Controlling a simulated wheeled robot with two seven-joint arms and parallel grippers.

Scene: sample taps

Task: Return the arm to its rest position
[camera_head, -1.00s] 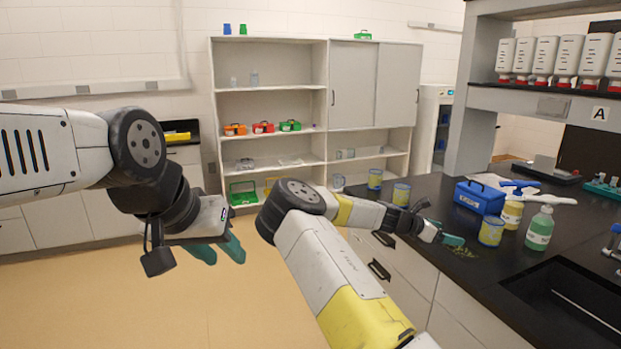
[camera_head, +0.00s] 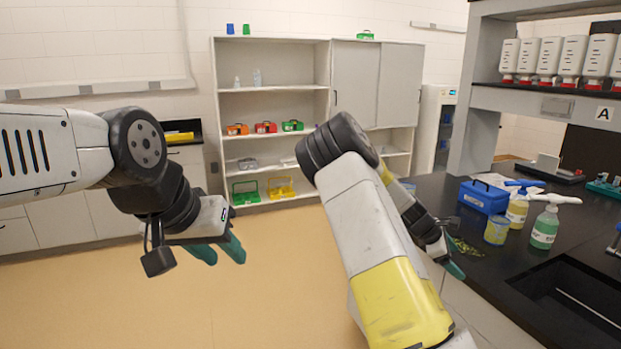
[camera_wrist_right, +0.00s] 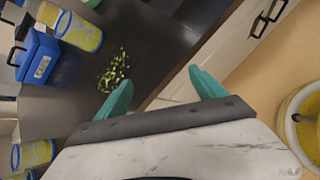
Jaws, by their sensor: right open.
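My right gripper (camera_head: 449,262) is at the front edge of the black bench (camera_head: 440,195), its arm bent with the elbow raised. In the right wrist view its two teal fingers (camera_wrist_right: 160,88) are spread apart with nothing between them. Below them are the bench edge and the drawer fronts. My left gripper (camera_head: 222,250) hangs over the open floor at the left. Its teal fingers look parted and hold nothing visible.
On the bench are a blue box (camera_head: 483,196), a yellow-labelled can (camera_head: 497,230), a yellow bottle (camera_head: 517,211), a green bottle (camera_head: 544,228), a green-yellow scatter (camera_wrist_right: 115,72) and a sink (camera_head: 570,290). A shelf unit (camera_head: 270,105) stands behind. The floor at left is clear.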

